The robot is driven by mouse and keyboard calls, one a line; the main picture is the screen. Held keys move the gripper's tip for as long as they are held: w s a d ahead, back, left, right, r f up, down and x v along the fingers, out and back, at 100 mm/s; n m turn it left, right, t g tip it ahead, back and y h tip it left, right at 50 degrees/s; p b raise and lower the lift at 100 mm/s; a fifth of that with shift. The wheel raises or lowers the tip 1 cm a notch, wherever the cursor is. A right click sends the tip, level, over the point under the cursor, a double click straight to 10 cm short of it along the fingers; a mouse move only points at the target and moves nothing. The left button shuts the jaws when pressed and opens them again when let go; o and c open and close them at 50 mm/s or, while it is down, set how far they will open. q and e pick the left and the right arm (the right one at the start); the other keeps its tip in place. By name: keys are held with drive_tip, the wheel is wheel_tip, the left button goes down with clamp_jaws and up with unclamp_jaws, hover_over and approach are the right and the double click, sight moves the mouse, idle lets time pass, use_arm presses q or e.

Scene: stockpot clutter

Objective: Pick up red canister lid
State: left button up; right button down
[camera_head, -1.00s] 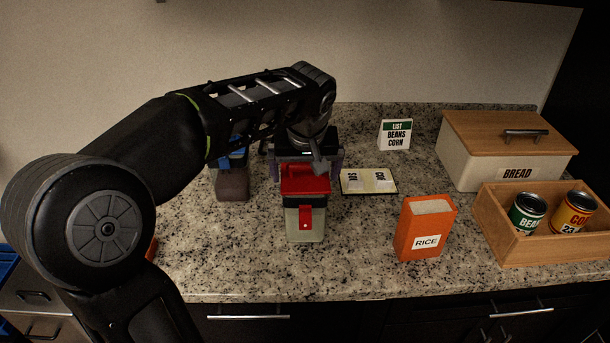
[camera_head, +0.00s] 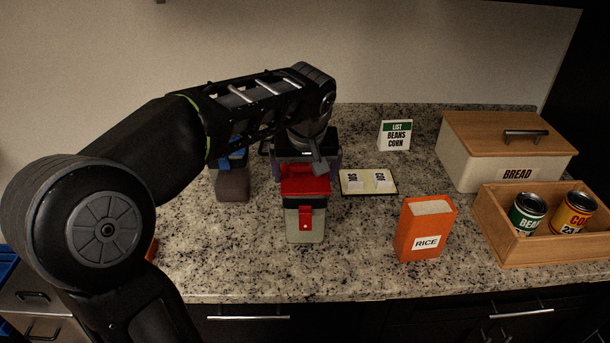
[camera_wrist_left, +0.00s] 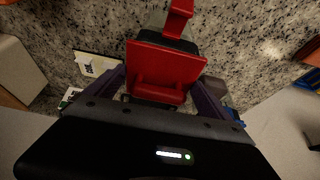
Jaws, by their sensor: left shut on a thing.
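The red canister lid (camera_head: 306,185) sits on top of the pale canister (camera_head: 305,224), with its red front latch hanging down over the canister's front. The canister stands upright on the counter. My left gripper (camera_head: 305,168) is behind and above the lid and shut on it. In the left wrist view the lid (camera_wrist_left: 163,72) lies between the purple fingers of my left gripper (camera_wrist_left: 162,90). The arm and gripper body hide the far part of the lid. My right gripper is not in view.
An orange rice box (camera_head: 425,229) stands right of the canister. A small card stand (camera_head: 368,182) lies close to its right, and a dark brownish block (camera_head: 232,185) is to its left. A wooden crate (camera_head: 490,238) with cans and a bread box (camera_head: 492,160) stand at the right.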

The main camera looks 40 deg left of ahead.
sight(305, 167)
use_arm(q)
wheel_tip(305, 167, up, 10)
idle(0.6)
idle(0.5)
